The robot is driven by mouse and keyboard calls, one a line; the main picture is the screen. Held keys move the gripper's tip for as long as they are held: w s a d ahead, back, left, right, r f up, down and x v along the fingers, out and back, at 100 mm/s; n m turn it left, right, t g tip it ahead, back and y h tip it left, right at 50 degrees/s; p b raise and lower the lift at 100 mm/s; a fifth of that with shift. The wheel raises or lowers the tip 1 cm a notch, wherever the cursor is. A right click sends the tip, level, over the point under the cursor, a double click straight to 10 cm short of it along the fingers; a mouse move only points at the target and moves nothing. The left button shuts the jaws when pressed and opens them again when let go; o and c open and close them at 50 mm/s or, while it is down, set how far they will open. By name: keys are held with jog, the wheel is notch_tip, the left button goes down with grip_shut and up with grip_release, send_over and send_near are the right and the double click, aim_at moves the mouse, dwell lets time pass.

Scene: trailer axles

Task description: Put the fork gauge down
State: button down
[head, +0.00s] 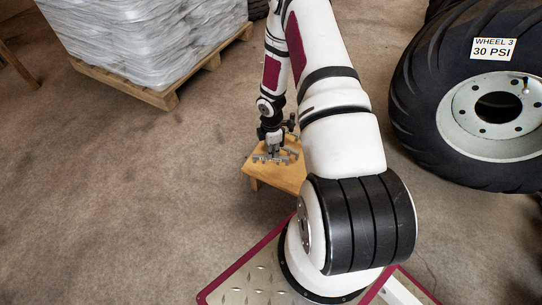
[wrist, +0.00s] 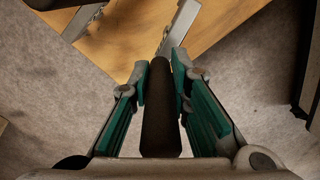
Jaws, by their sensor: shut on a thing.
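My gripper (head: 273,148) points down over a small wooden stool or table (head: 290,176). In the wrist view my gripper (wrist: 160,85) has its green-padded fingers closed on either side of a dark, round bar, the handle of the fork gauge (wrist: 160,110). Grey metal parts show below my fingers in the head view, low over the wooden top. In the wrist view pale metal pieces lie beyond the fingertips, over the wood. I cannot tell which of these belong to the gauge, nor whether the gauge touches the wood.
A pallet (head: 160,98) with wrapped grey sacks (head: 150,40) stands at the back left. A large tyre labelled WHEEL 3, 30 PSI (head: 430,110) stands at the right.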

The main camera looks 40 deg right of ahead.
notch_tip(320, 180, down, 4)
jog(key=shift+w+d+r+b, duration=0.1)
jog(key=shift+r+b, duration=0.05)
jog(key=shift+b, duration=0.85)
jog(key=shift+r, duration=0.1)
jog(key=c, duration=1.5)
grip_release()
